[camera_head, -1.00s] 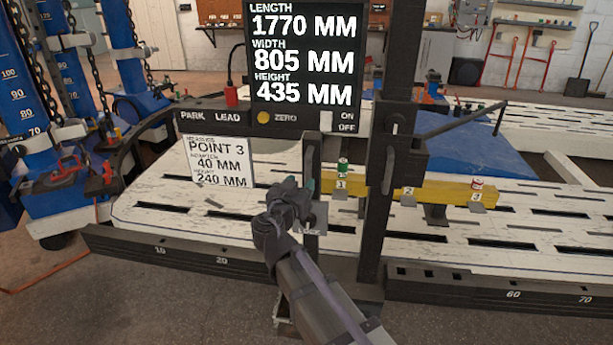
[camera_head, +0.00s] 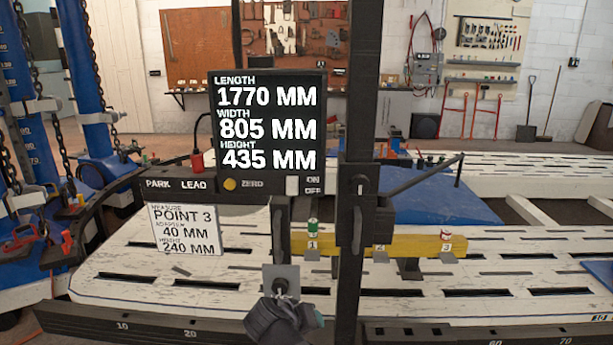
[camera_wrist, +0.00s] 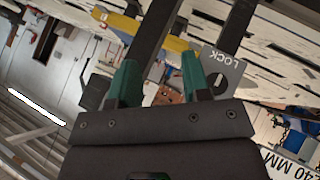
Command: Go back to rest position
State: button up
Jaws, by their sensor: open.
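My gripper (camera_wrist: 160,82) has two green fingers that stand apart with nothing between them in the wrist view. In the head view my dark wrist (camera_head: 280,322) shows at the bottom centre, and its fingers are mostly hidden. A grey plate (camera_head: 281,280) with a dark knob or hole stands just beyond it, below the black upright. In the wrist view this plate reads LOCK (camera_wrist: 219,70) and lies close beside the right finger. I cannot tell whether they touch.
The black post (camera_head: 357,150) rises close to the right of my wrist. A display (camera_head: 268,130) and a POINT 3 card (camera_head: 186,230) are at left. A yellow bar (camera_head: 410,246) with numbered stations lies beyond. The white slotted bench (camera_head: 520,270) spreads right.

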jog(key=s+d+f+m+g+y, duration=0.1)
jog(key=s+d+f+g+y, duration=0.25)
jog(key=d, duration=0.45)
jog(key=s+d+f+m+g+y, duration=0.1)
jog(key=s+d+f+g+y, duration=0.1)
jog(key=s+d+g, duration=0.45)
jog(key=w+d+r+t+p, duration=0.1)
jog(key=r+p, duration=0.8)
jog(key=w+d+r+t+p, duration=0.1)
jog(key=d+r+p, duration=0.1)
jog(key=r+p, duration=0.8)
jog(key=shift+d+r+t, duration=0.3)
jog(key=shift+t, duration=0.1)
jog(key=shift+o, duration=0.2)
